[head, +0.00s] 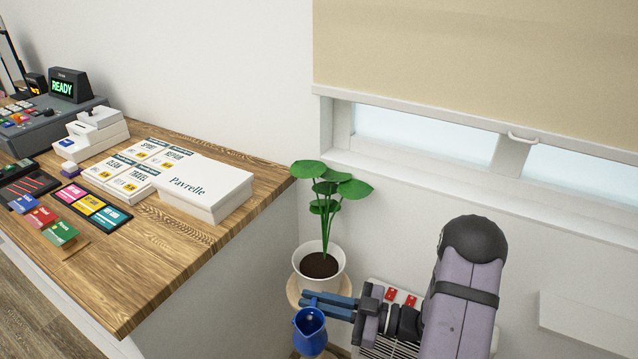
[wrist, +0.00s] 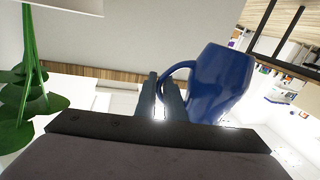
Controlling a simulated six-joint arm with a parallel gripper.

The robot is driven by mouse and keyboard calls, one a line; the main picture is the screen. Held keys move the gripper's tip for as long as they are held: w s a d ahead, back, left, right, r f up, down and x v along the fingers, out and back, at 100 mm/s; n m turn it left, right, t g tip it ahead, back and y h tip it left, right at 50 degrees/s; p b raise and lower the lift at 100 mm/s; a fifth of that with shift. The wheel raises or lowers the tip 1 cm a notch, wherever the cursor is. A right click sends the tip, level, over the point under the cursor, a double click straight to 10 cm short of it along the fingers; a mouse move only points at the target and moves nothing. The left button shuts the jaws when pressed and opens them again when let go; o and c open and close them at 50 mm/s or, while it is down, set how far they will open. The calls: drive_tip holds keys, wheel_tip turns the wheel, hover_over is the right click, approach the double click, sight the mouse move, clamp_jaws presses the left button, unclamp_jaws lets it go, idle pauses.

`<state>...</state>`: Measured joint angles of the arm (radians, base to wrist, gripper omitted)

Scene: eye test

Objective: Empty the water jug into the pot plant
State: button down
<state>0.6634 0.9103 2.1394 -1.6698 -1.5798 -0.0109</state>
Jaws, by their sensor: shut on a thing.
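The blue water jug (head: 309,336) is at the bottom of the head view, just below and in front of the pot plant. Its open top shows, but I cannot tell how much water is inside. My gripper (head: 328,304) is shut on the jug's handle. In the wrist view my gripper's fingers (wrist: 160,92) close on the handle of the jug (wrist: 222,82). The pot plant (head: 319,284) has a white pot, dark soil and green leaves. Its leaves (wrist: 22,100) and part of the pot also show at left in the wrist view, upside down.
The pot stands on a round wooden stand (head: 293,291). A wooden counter (head: 180,240) at left holds a white box (head: 205,188), cards and a till (head: 50,118). A window sill (head: 430,180) and blind (head: 480,60) are behind at right.

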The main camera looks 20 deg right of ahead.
drive_tip(key=w+d+r+m+t+h+p, duration=0.2)
drive_tip(key=w+d+r+p, duration=0.3)
drive_tip(key=r+p, duration=0.55)
drive_tip(key=w+d+r+m+t+h+p, duration=0.25)
drive_tip(key=w+r+p, duration=0.45)
drive_tip(key=r, duration=0.7)
drive_tip(key=w+d+r+m+t+h+p, duration=0.1)
drive_tip(key=w+d+m+t+h, duration=0.1)
drive_tip(key=d+h, duration=0.4)
drive_tip(key=w+d+r+m+t+h, duration=0.1)
drive_tip(key=w+d+m+h, duration=0.4)
drive_tip(key=d, duration=0.8)
drive_tip(key=shift+r+m+t+h+p, duration=0.45)
drive_tip(key=shift+m+h, duration=0.2)
drive_tip(key=shift+h, duration=0.1)
drive_tip(key=shift+a+n, duration=0.25)
drive_tip(key=shift+n, duration=0.05)
